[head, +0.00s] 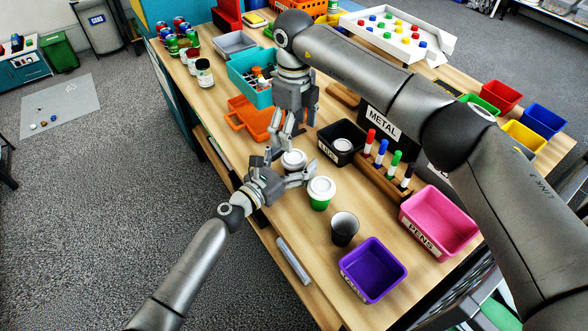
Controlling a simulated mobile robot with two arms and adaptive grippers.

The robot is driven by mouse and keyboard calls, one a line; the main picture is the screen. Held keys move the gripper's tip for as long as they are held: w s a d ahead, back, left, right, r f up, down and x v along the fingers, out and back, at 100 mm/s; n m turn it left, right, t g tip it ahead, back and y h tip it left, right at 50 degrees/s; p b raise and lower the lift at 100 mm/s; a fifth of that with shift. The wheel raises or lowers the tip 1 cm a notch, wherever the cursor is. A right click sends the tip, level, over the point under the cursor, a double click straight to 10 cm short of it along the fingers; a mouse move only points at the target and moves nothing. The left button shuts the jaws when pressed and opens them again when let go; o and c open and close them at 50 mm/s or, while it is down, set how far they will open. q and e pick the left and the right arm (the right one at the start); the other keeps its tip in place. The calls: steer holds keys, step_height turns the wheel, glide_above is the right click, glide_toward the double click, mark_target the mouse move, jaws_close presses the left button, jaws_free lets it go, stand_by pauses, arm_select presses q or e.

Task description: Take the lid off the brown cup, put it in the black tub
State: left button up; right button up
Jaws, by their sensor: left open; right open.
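A cup with a white lid (293,158) stands near the front edge of the table. My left gripper hides most of its body, so I cannot tell its colour well. My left gripper (286,168) is open, with its fingers on either side of this cup; contact is unclear. My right gripper (286,141) is open and points down just above and behind the lid. The black tub (333,154), with a label reading LIDS, stands to the right of the cup. Something white, like a lid, lies in it.
A green cup (319,200) with a white lid and a dark open cup (344,230) stand close on the right. A marker rack (384,178), pink bin (440,222) and purple bin (372,270) lie beyond. An orange tray (250,118) and teal crate (247,90) are behind.

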arm_select(q)
steer(key=c, duration=1.7)
steer(key=o, duration=1.5)
steer(key=shift+c, duration=0.2)
steer(key=shift+s+a, duration=0.1)
